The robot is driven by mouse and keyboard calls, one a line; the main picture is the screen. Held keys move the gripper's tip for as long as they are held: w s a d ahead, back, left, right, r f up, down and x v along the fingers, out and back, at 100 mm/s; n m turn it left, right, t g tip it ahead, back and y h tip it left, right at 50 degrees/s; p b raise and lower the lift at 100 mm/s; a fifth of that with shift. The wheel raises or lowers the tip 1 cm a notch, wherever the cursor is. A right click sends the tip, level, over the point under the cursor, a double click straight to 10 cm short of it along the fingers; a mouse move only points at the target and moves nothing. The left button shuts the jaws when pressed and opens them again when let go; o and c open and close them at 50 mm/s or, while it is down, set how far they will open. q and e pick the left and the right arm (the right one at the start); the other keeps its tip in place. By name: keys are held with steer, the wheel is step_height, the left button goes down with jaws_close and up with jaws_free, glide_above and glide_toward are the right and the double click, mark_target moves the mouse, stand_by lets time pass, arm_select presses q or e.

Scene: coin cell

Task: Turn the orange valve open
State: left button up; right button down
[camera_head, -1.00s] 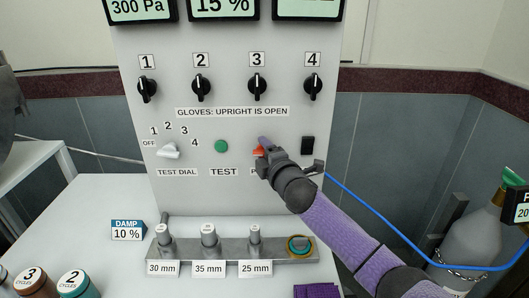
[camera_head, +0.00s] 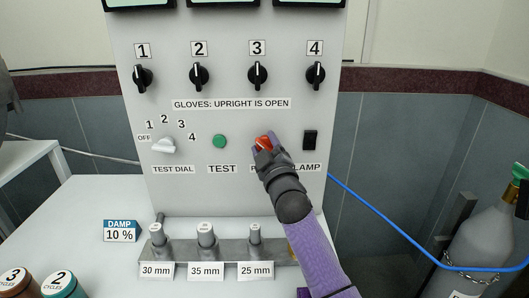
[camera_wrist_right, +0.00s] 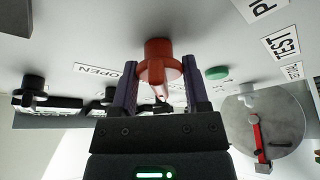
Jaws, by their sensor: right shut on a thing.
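The orange valve (camera_head: 263,142) is on the front of the light grey panel, right of the green TEST button. Its label is mostly hidden behind my right gripper. My right gripper (camera_head: 265,145) reaches up to the panel from the lower right and is shut on the valve. In the right wrist view the valve (camera_wrist_right: 160,62) shows as a red-orange knob between the two dark purple fingers (camera_wrist_right: 158,85). My left gripper is not in view.
The green TEST button (camera_head: 219,141) and a white test dial (camera_head: 163,145) are to the left. A black switch (camera_head: 310,140) is close on the right. Black glove knobs (camera_head: 257,75) sit above. A metal rack (camera_head: 180,258) stands below, and a blue hose (camera_head: 385,222) runs right.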

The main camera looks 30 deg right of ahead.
steer(key=m+h, duration=0.1)
steer(key=m, duration=0.2)
steer(key=m+h+b, duration=0.1)
steer(key=m, duration=0.2)
steer(key=shift+f+h, duration=0.2)
steer(key=shift+h, duration=0.2)
steer(key=m+h, duration=0.2)
steer(key=m, duration=0.2)
steer(key=shift+r+b, duration=0.1)
steer(key=shift+b, duration=0.25)
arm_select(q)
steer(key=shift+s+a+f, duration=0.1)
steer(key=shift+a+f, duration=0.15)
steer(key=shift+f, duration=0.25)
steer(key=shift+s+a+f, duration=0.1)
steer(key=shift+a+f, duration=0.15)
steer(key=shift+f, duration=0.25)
arm_select(e)
steer(key=shift+m+g+h, duration=0.5)
steer(key=shift+m+h, duration=0.2)
steer(key=shift+m, duration=0.9)
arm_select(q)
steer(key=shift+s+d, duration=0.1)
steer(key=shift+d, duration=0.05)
arm_select(e)
steer(key=shift+c, duration=0.4)
jaws_free()
